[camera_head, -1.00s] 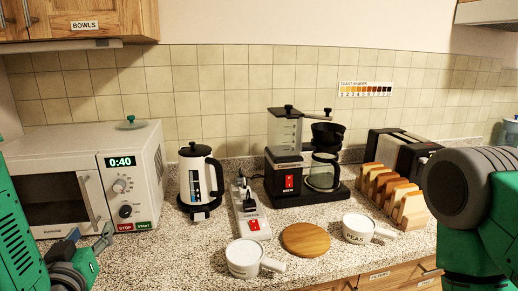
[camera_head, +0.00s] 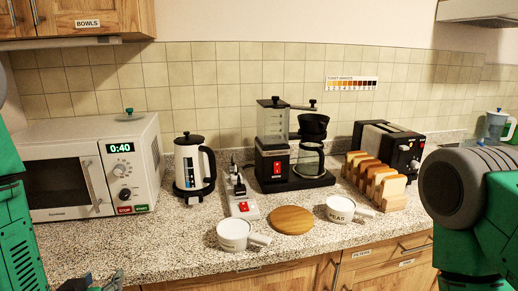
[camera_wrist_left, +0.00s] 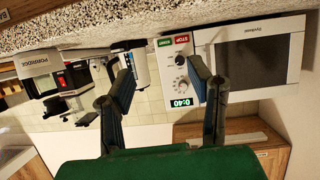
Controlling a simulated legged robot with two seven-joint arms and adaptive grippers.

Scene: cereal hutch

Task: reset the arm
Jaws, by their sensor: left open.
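My left gripper (camera_head: 96,284) shows only in part at the bottom left edge of the head view, low in front of the counter. In the left wrist view my left gripper (camera_wrist_left: 163,72) has its two dark fingers spread wide, with nothing between them. That view is upside down, with the counter at the top and the microwave (camera_wrist_left: 262,62) beyond the fingers. My right arm (camera_head: 468,215) fills the right edge of the head view; its gripper is out of the picture.
The counter (camera_head: 150,245) holds the microwave (camera_head: 62,185), kettle (camera_head: 193,165), power strip (camera_head: 241,205), coffee maker (camera_head: 272,160), toaster (camera_head: 385,145) and toast rack (camera_head: 392,203). White cups (camera_head: 233,236) (camera_head: 340,209) and a round wooden board (camera_head: 292,220) lie near the front. The front left counter is bare.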

